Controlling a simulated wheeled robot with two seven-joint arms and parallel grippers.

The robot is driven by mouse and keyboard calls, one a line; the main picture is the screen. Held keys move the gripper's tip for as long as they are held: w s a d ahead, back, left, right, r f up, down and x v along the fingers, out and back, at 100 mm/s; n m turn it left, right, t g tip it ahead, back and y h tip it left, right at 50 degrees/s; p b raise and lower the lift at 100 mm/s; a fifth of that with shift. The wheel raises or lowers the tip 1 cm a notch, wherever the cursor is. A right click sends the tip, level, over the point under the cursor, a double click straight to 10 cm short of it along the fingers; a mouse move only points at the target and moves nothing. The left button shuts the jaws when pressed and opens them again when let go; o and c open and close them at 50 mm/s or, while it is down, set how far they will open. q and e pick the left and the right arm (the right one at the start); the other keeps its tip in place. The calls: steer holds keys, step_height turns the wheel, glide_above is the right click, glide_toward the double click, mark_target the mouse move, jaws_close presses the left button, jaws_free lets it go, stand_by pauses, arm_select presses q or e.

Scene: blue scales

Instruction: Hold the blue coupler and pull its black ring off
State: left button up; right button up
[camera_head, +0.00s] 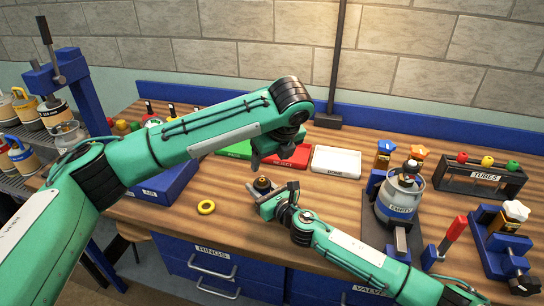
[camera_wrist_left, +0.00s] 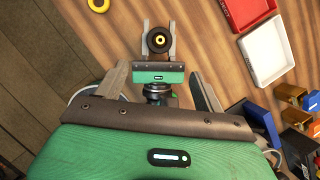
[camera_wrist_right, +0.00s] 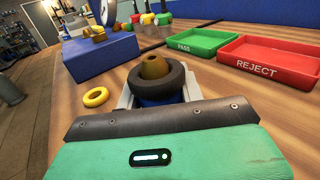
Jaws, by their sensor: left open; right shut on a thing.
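The blue coupler (camera_wrist_right: 157,101) is upright between the fingers of my right gripper (camera_wrist_right: 157,92), which is shut on it. The black ring (camera_wrist_right: 160,78) sits around the coupler's upper part, with a brass-coloured tip standing out above it. The left wrist view shows the black ring (camera_wrist_left: 158,48) from above, between the right gripper's fingers. In the head view my right gripper (camera_head: 266,193) holds the coupler just above the bench. My left gripper (camera_head: 272,156) is open and empty, above and behind the coupler, fingers pointing down. Its fingers (camera_wrist_left: 161,88) are apart from the ring.
A yellow ring (camera_head: 206,207) lies on the bench to the left. Behind are the green PASS tray (camera_wrist_right: 193,42), red REJECT tray (camera_wrist_right: 270,57) and a white tray (camera_head: 336,161). Bench around the coupler is clear.

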mark_target(263, 181)
arm_select(q)
steer(key=x, duration=1.2)
steer(key=c, duration=1)
steer(key=shift+c, duration=0.2)
steer(key=shift+r, duration=0.15)
steer(key=shift+r, duration=2.4)
